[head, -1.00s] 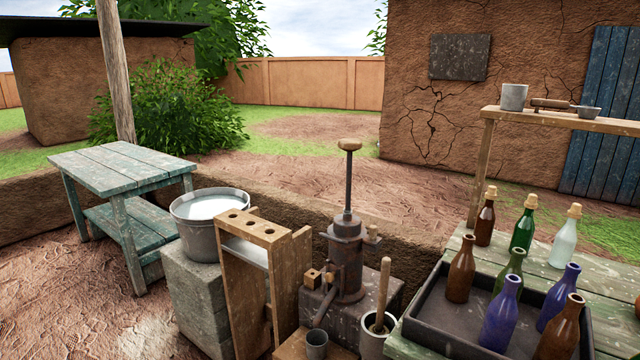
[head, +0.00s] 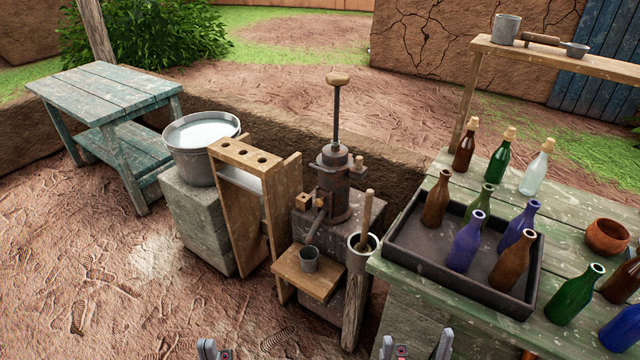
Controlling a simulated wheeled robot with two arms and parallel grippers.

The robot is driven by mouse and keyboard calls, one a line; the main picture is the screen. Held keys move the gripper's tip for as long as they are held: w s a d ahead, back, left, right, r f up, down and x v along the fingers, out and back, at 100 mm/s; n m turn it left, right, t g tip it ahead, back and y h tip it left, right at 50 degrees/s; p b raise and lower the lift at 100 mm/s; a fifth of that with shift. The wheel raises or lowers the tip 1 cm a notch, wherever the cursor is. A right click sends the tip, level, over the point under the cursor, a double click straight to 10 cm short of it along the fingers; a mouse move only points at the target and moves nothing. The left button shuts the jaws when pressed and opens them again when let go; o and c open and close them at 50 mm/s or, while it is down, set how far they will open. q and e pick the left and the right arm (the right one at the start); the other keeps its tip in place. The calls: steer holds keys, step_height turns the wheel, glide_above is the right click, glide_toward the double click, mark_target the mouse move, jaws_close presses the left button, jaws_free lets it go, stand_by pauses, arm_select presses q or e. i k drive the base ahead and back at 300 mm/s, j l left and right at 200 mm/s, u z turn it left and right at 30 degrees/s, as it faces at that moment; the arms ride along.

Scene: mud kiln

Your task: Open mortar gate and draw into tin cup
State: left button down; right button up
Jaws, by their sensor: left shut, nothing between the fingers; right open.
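A dark metal mortar vessel (head: 333,190) with a tall plunger rod and wooden knob stands on a stone block. A small wooden block (head: 303,201), perhaps the gate handle, is at its left side. A spout (head: 315,225) slopes down from it. My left gripper (head: 214,350) is shut and empty at the bottom edge, mostly out of frame. My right gripper (head: 416,348) is open and empty at the bottom edge, before the bottle table.
A wooden rack (head: 228,205) and a water bucket (head: 180,153) stand left of the vessel. A pot with a stick (head: 358,262) is close right of the cup. Right, the green table (head: 405,300) holds a bottle tray (head: 400,240). Another tin cup (head: 505,30) is on the shelf.

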mark_target(323, 201)
steer(key=i+j, duration=0.2)
steer(key=j, duration=0.2)
steer(key=i+j, duration=0.15)
steer(key=j, duration=0.2)
steer(key=i+j, duration=0.2)
steer(key=j, duration=0.2)
steer(key=z, duration=0.05)
